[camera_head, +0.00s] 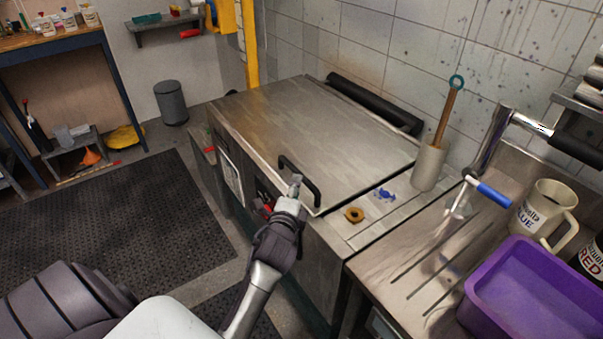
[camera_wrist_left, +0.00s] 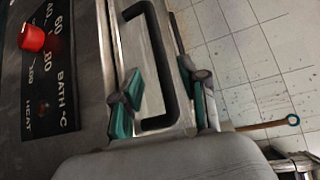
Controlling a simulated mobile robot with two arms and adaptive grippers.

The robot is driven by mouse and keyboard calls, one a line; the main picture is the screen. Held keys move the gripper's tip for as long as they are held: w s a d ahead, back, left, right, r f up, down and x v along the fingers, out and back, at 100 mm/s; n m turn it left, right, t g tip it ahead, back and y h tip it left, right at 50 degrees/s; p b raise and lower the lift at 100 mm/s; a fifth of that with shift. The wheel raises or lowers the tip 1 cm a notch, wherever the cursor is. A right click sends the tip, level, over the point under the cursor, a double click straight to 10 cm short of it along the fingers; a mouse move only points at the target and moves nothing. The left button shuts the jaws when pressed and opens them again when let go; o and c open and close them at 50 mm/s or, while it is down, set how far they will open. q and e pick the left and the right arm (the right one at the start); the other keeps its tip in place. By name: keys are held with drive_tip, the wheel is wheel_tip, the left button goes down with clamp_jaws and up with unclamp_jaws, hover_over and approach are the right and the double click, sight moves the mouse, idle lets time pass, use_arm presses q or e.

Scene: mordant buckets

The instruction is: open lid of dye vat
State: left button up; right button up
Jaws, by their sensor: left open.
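The dye vat is a steel box whose flat metal lid (camera_head: 310,125) lies shut on top. A black bar handle (camera_head: 313,187) stands at the lid's front edge, and it also shows in the left wrist view (camera_wrist_left: 159,50). My left gripper (camera_head: 294,184) is at the handle, with its arm coming up from below. In the left wrist view my left gripper (camera_wrist_left: 160,75) has its teal-padded fingers apart, one on each side of the handle bar. I cannot tell whether either finger touches it. My right gripper is not in view.
A red knob (camera_wrist_left: 32,38) sits on the vat's front panel. A sink counter holds a purple tub (camera_head: 530,290) and a jug (camera_head: 545,210). A black roll (camera_head: 375,103) lies behind the lid.

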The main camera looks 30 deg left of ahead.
sight(300, 173)
use_arm(q)
drive_tip(key=x, duration=0.6)
drive_tip(key=shift+w+a, duration=0.1)
drive_tip(key=shift+w, duration=0.25)
clamp_jaws()
